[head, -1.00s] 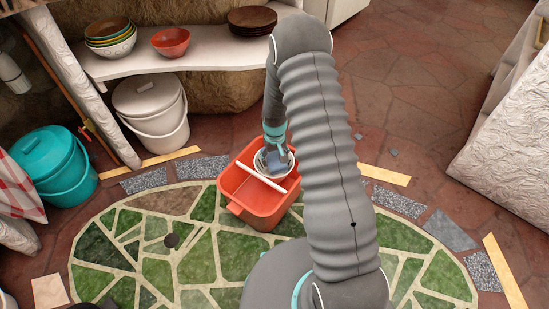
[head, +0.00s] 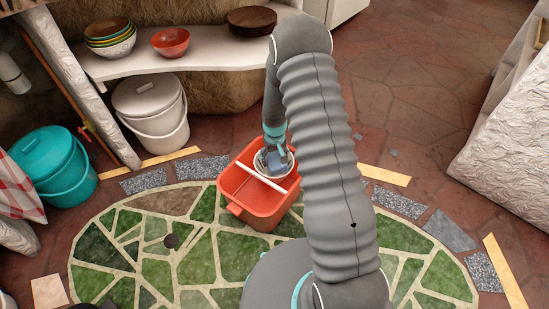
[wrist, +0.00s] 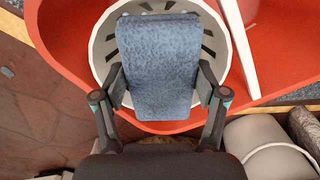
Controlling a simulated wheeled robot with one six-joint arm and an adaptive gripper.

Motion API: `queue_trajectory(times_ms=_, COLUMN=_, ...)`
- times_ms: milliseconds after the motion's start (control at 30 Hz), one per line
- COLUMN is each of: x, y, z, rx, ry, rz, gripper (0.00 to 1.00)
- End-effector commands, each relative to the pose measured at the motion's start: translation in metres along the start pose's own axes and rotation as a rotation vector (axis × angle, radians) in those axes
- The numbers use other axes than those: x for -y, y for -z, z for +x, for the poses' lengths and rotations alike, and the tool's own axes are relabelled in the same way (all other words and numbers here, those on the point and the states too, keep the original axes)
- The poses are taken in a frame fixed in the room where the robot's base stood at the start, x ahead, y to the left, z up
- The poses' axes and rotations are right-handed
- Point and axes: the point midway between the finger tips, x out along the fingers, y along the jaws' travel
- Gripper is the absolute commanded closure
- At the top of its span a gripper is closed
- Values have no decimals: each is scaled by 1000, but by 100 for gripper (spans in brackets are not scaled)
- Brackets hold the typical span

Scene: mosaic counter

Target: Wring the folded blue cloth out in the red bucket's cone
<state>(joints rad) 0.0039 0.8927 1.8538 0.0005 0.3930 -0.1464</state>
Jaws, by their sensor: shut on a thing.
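The folded blue cloth (wrist: 160,66) fills the middle of the wrist view, pinched from both sides by my gripper (wrist: 162,88). It lies over the white slotted cone (wrist: 105,45) of the red bucket (wrist: 72,50), with the cone's rim showing around it. From this angle I cannot tell how deep the cloth sits in the cone. In the head view the red bucket (head: 236,190) stands on the green mosaic floor. My gripper (head: 277,150) points down at the cone (head: 262,165) at the bucket's far right end, and the cloth is largely hidden there.
A white bar (head: 262,178) crosses the bucket beside the cone. A lidded white bucket (head: 155,118) and a teal bucket (head: 60,165) stand to the left. A shelf (head: 205,62) with bowls is behind. The mosaic floor left of the bucket is mostly clear.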

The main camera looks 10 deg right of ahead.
Motion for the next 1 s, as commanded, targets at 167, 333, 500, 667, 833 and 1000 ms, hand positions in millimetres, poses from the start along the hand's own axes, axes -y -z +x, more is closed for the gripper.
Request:
queue_trajectory(times_ms=167, x=0, y=-2, z=4, rx=6, ry=1, rz=-1, gripper=70)
queue_trajectory(times_ms=333, x=0, y=-3, z=4, rx=6, ry=1, rz=-1, gripper=70)
queue_trajectory(times_ms=500, x=0, y=-2, z=-3, rx=6, ry=1, rz=-1, gripper=70)
queue_trajectory(times_ms=667, x=0, y=-2, z=-18, rx=4, ry=1, rz=0, gripper=70)
queue_trajectory(times_ms=833, x=0, y=-1, z=-34, rx=3, ry=0, rz=1, gripper=70)
queue_trajectory(times_ms=1000, x=0, y=-1, z=-48, rx=2, ry=0, rz=1, gripper=70)
